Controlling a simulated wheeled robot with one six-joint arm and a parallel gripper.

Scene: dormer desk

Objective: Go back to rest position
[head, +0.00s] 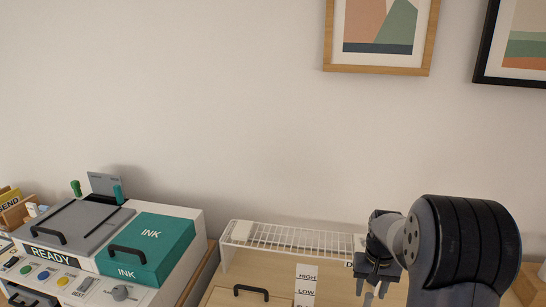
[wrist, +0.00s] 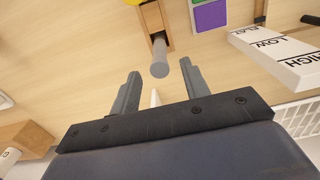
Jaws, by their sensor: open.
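My gripper (head: 371,288) is at the lower right of the head view, pointing down beside the white wire rack (head: 290,236). In the wrist view my gripper (wrist: 160,70) shows two grey fingers spread apart with nothing held between them. A grey rounded peg (wrist: 159,58) on a wooden block (wrist: 152,20) lies just beyond the fingertips; I cannot tell how far below them it is. A thin white pointed thing (wrist: 155,98) shows between the fingers.
A printer-like machine with a teal INK box (head: 150,247) and a READY label stands at the left. A white HIGH/LOW label block (wrist: 275,55) and a purple tile (wrist: 210,15) show in the wrist view. The wall (head: 200,90) above is clear except for framed pictures (head: 380,67).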

